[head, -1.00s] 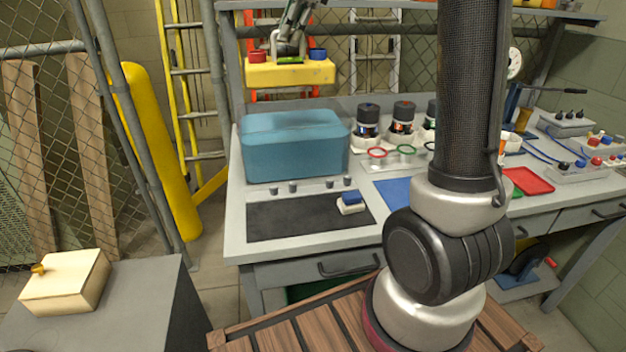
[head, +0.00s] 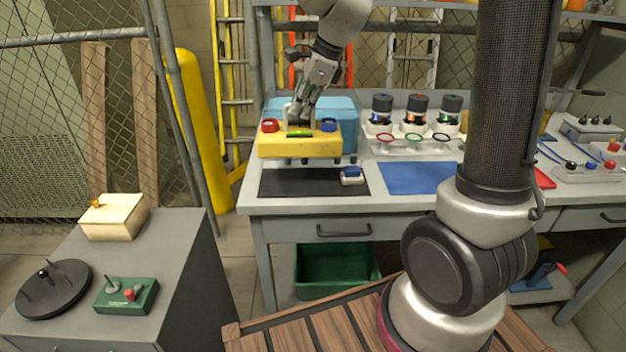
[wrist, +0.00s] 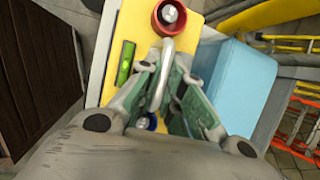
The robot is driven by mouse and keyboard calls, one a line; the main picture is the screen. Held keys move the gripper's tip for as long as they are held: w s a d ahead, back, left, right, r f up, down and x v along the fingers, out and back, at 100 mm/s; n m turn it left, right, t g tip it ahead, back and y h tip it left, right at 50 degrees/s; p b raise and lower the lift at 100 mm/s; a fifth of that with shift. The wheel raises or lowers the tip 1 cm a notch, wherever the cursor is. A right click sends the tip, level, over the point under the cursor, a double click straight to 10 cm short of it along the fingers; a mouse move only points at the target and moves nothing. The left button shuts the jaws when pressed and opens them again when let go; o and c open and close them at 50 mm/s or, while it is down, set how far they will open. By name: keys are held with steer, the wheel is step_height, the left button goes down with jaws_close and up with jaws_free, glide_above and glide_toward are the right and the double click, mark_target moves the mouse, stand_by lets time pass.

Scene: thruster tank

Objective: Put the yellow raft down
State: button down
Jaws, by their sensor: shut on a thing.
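The yellow raft (head: 300,147) is a flat yellow block with a red ring at one end, a blue ring at the other and a green level strip on top. My gripper (head: 299,121) is shut on the handle of the raft in the middle of its top. The wrist view shows the fingers (wrist: 168,88) around the pale handle, with the raft (wrist: 118,50) beneath. In the head view the raft appears level, in front of the blue water tank (head: 350,112) and over the back edge of the black mat (head: 300,183). I cannot tell whether its underside touches anything.
Jars (head: 417,110) and coloured rings stand behind. A grey cabinet (head: 165,262) at left holds a cream box (head: 113,216) and a green control box (head: 126,295).

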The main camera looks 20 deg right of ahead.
mark_target(302, 143)
step_height(302, 143, down, 10)
steer(key=shift+s, duration=0.1)
stand_by(0.4)
steer(key=c, duration=1.5)
jaws_free()
steer(key=shift+f, duration=0.1)
steer(key=shift+c, duration=0.2)
steer(key=v, duration=1.2)
steer(key=shift+r, duration=0.25)
steer(key=s+d+r+n+h, duration=0.1)
steer(key=s+d+n, duration=0.4)
steer(key=s+n, duration=0.5)
steer(key=s+d+r+n+h, duration=0.1)
steer(key=s+d+n, duration=0.3)
steer(key=s+n, duration=0.7)
steer(key=s+h, duration=0.1)
steer(key=s, duration=0.1)
steer(key=shift+s+d+r+t+h, duration=0.4)
